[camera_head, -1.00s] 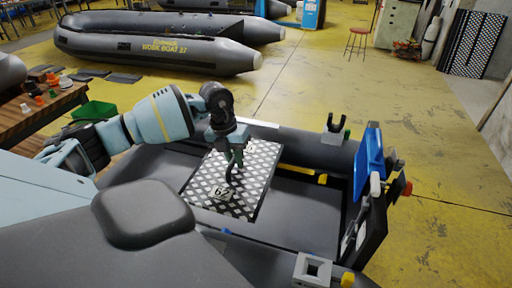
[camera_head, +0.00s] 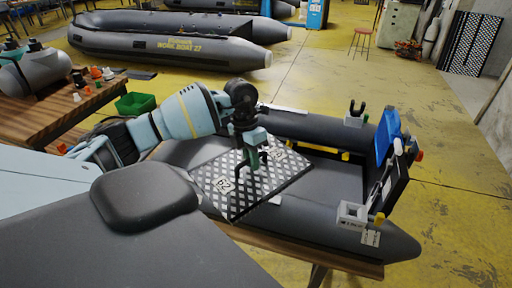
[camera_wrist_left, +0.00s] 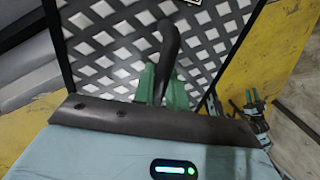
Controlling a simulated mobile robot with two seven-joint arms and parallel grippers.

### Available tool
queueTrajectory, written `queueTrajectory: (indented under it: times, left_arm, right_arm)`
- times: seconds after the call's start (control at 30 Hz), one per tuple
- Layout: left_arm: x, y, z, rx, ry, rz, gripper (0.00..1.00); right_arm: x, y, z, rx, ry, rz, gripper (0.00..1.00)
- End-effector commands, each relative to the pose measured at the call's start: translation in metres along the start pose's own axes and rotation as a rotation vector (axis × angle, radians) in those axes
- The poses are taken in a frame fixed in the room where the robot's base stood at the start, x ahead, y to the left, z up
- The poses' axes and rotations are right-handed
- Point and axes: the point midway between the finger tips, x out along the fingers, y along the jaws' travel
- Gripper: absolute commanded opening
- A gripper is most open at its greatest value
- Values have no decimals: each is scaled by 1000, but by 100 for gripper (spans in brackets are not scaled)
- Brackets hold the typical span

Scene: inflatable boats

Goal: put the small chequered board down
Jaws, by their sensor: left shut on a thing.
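The small chequered board (camera_head: 232,190) is a black panel with a white diamond pattern and pale labels marked 62. My left gripper (camera_head: 248,160) is over its middle, shut on a dark curved handle on the board. In the left wrist view, the green fingers (camera_wrist_left: 163,88) meet the handle (camera_wrist_left: 171,45), and the board (camera_wrist_left: 105,50) fills much of the picture beyond. The board is held tilted, overlapping the near side of a grey inflatable boat (camera_head: 340,232). The gap beneath it cannot be judged.
The boat rests on a wooden stand (camera_head: 300,252) and carries a blue part (camera_head: 387,138) at its right end. A wooden bench (camera_head: 55,115) with small items and a green bin (camera_head: 135,103) are at left. A larger chequered panel (camera_head: 468,45) leans at the back right. Yellow floor is open.

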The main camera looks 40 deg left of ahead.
Motion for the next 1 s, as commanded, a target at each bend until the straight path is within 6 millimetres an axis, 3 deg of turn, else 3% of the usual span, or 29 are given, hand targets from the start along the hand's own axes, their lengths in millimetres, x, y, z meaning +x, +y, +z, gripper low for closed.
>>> queueTrajectory:
  times: [0.07,0.33,1.0]
  left_arm:
    - [-2,-15,-1,170,25,-1,0]
    - [32,-53,-16,772,153,0,0]
    - [127,-149,-78,2414,479,-1,0]
  right_arm:
    - [-3,1,-11,-3,18,2,36]
    - [-5,2,-16,-6,29,4,36]
    - [-7,5,-7,-14,12,5,36]
